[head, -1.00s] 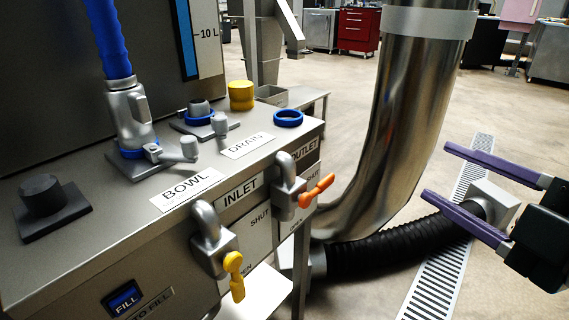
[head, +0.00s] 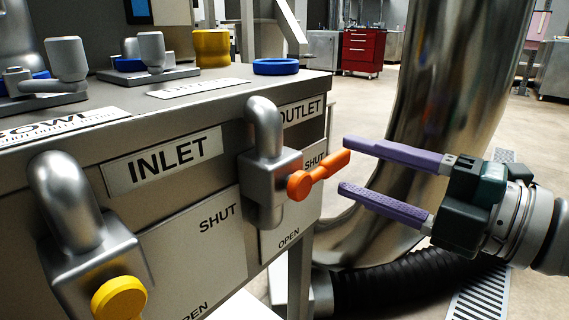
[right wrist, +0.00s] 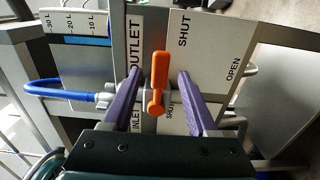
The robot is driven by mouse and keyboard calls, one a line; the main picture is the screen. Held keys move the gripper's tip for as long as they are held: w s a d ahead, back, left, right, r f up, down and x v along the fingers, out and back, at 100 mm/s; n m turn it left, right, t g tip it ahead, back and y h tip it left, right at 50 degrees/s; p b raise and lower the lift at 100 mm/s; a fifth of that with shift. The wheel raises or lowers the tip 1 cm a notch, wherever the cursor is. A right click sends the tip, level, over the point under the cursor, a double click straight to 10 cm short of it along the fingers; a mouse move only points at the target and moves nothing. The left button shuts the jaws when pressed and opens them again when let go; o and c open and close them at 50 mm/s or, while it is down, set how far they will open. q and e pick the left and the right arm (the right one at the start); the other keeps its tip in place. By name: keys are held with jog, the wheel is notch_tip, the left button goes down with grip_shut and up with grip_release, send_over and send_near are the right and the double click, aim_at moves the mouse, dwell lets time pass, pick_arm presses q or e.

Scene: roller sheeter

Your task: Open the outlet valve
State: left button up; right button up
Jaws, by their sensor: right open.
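The outlet valve has a grey metal body (head: 268,175) and an orange lever (head: 318,174). It is on the front of the metal cabinet, beside the OUTLET label (head: 301,111). The lever points right and slightly up in the head view, near the SHUT mark; the OPEN mark (head: 289,238) is lower. My right gripper (head: 344,165), with purple fingers, is open at the lever's free end. In the right wrist view the orange lever (right wrist: 158,78) lies between the two spread fingers (right wrist: 153,82), with gaps on both sides. My left gripper is not in view.
The inlet valve with its yellow handle (head: 119,298) is at the lower left, beside the INLET label (head: 160,160). A large steel duct (head: 440,90) stands behind my right gripper. A black corrugated hose (head: 410,290) runs below it. A blue ring (head: 276,66) lies on the cabinet top.

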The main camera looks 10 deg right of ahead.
aim_at(341, 164)
jog(key=shift+x, duration=1.95)
jog(key=shift+c, duration=0.4)
grip_shut()
